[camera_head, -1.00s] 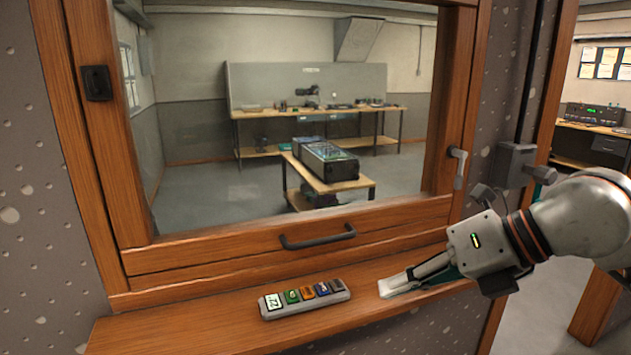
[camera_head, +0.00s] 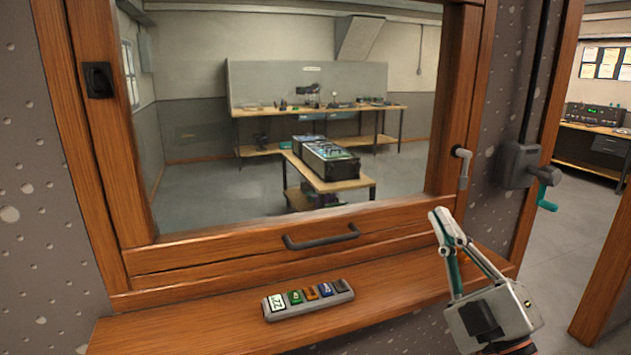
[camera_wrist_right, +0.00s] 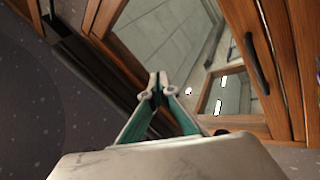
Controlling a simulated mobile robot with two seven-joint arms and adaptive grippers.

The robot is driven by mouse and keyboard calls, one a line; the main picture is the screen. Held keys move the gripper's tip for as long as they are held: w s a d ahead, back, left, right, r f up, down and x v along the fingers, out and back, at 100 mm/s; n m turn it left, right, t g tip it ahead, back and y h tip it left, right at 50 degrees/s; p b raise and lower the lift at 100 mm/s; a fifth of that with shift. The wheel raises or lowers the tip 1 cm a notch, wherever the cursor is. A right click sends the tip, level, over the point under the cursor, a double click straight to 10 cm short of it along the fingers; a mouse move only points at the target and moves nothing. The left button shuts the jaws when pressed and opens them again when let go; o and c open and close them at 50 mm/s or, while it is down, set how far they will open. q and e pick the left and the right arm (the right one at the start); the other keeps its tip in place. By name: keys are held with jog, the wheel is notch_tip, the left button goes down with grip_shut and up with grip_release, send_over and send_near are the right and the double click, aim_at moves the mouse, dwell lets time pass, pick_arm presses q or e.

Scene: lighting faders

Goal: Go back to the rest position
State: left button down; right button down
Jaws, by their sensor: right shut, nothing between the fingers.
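My right gripper (camera_head: 440,216) is in the head view at the lower right, pointing up and slightly left in front of the right end of the wooden ledge. Its fingers are together with nothing between them. In the right wrist view the closed fingertips (camera_wrist_right: 158,80) meet in front of the window frame. The small grey fader panel (camera_head: 309,300) with several coloured keys lies on the ledge, left of the gripper and apart from it. My left gripper is not in view.
The wooden ledge (camera_head: 210,318) runs below the window with its dark handle (camera_head: 320,236). A window latch (camera_head: 462,167) and a grey wall box with a teal crank (camera_head: 547,200) are above the right gripper. An open doorway lies at the right.

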jog(key=d+f+m+g+h, duration=0.35)
jog(key=d+f+h, duration=0.25)
jog(key=f, duration=0.4)
jog(key=d+f+m+g+h, duration=0.3)
jog(key=d+f+m+h, duration=0.25)
jog(key=f, duration=0.55)
jog(key=s+d+f+g, duration=0.3)
jog(key=s+f+g, duration=0.2)
jog(key=s+f, duration=0.5)
jog(key=s+d+f+g, duration=0.3)
jog(key=s+f+g, duration=0.2)
jog(key=s+f, duration=0.45)
jog(key=w+a+f+m+t+y, duration=0.2)
jog(key=a+f+y, duration=0.4)
jog(key=a+f, duration=0.9)
jog(key=shift+w+a+f+m+t+y, duration=0.2)
jog(key=shift+w+a+m+t+y, duration=0.2)
jog(key=shift+w+a+t, duration=0.45)
